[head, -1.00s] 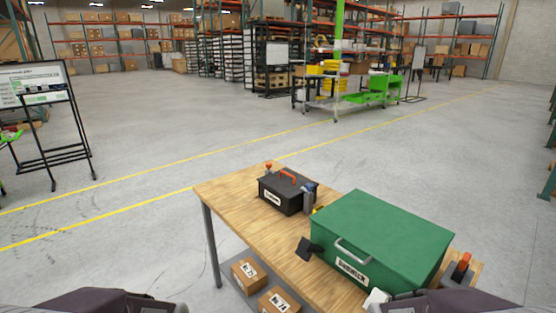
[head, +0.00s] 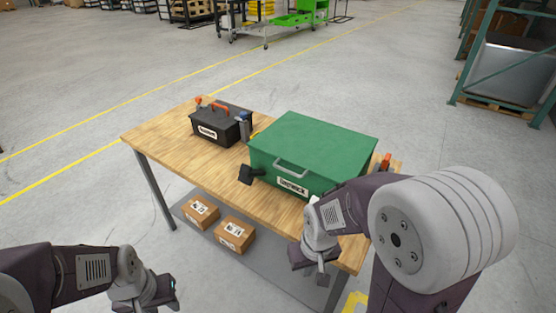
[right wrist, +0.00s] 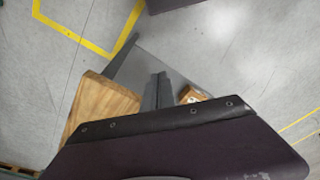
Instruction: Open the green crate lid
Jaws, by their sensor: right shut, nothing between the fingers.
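The green crate (head: 262,168) stands on the wooden table with its flat green lid (head: 315,138) down. A metal handle (head: 290,170) and a white label are on its front side. My right gripper (head: 322,280) is low in front of the table's right front part, below and apart from the crate. In the right wrist view its fingers (right wrist: 158,78) are together with nothing between them. My left gripper (head: 168,296) is at the lower left, away from the table; its fingers are too unclear to tell their state.
A black toolbox (head: 213,128) with an orange handle stands left of the crate on the table (head: 160,130). A black tool (head: 250,174) lies by the crate's front left. Cardboard boxes (head: 233,232) sit on the lower shelf. The floor left of the table is clear.

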